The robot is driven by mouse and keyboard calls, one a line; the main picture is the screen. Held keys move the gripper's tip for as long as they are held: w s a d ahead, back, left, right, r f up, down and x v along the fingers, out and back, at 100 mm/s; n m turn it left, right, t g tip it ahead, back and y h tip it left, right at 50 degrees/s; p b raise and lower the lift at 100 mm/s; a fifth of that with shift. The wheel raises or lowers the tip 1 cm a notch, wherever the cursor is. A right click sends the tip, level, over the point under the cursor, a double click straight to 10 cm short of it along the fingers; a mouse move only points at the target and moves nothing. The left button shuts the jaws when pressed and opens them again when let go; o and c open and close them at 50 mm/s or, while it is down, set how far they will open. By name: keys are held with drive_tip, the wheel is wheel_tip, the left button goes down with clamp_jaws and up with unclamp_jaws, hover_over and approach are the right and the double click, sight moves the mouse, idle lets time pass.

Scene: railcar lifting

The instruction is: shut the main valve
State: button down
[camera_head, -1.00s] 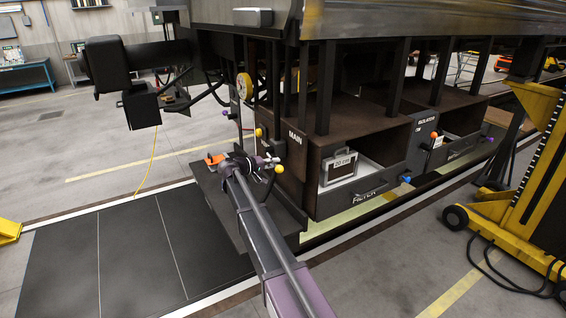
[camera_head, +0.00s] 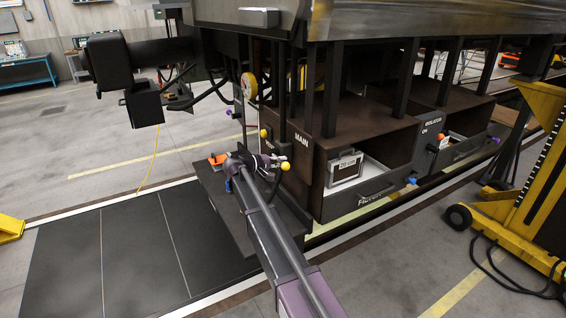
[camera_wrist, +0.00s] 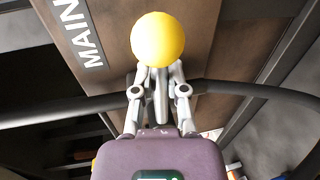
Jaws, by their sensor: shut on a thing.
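The main valve's handle ends in a yellow ball knob (camera_head: 285,166), beside the box marked MAIN (camera_head: 302,139). The knob also shows large in the wrist view (camera_wrist: 158,39), just beyond my fingertips. My gripper (camera_head: 273,163) reaches the handle from the front left. In the wrist view my gripper (camera_wrist: 160,76) has both fingers closed together on the lever just behind the ball. The MAIN label (camera_wrist: 80,30) is to the left of the knob there. The valve body and most of the lever are hidden by my gripper and arm.
A second yellow knob (camera_head: 263,133) is above and left of the gripper. An orange part (camera_head: 217,160) lies on the dark ledge. Black hoses hang close by. The ISOLATOR box (camera_head: 433,122) is to the right. A yellow jack (camera_head: 525,185) stands at right. Dark floor plates (camera_head: 130,250) are clear.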

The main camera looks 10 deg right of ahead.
drive_tip(key=c, duration=0.7)
unclamp_jaws()
drive_tip(key=shift+r, duration=0.1)
drive_tip(key=shift+o, duration=0.3)
drive_tip(key=shift+a, duration=0.1)
